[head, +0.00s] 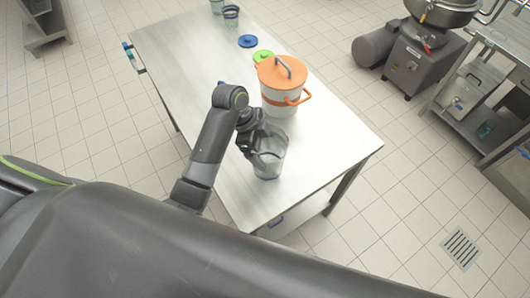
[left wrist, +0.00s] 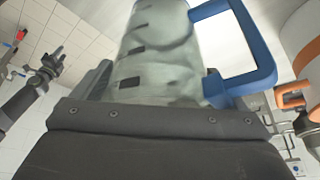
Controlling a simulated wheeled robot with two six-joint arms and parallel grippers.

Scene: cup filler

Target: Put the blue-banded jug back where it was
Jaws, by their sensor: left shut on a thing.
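My left gripper (head: 254,142) is shut on a clear jug (head: 268,160) over the near part of the steel table. The jug looks close to upright in the head view. I cannot tell whether its base touches the table. In the left wrist view the jug (left wrist: 155,50) fills the middle, with a blue handle (left wrist: 262,75) on its right side. The gripper hides part of the jug's side in the head view. A blue disc (head: 248,41) and a green disc (head: 263,56) lie farther back on the table.
A white pot with an orange lid (head: 282,72) and orange handles stands just behind the jug. The table's left half (head: 185,65) is bare. The near edge is close to the jug.

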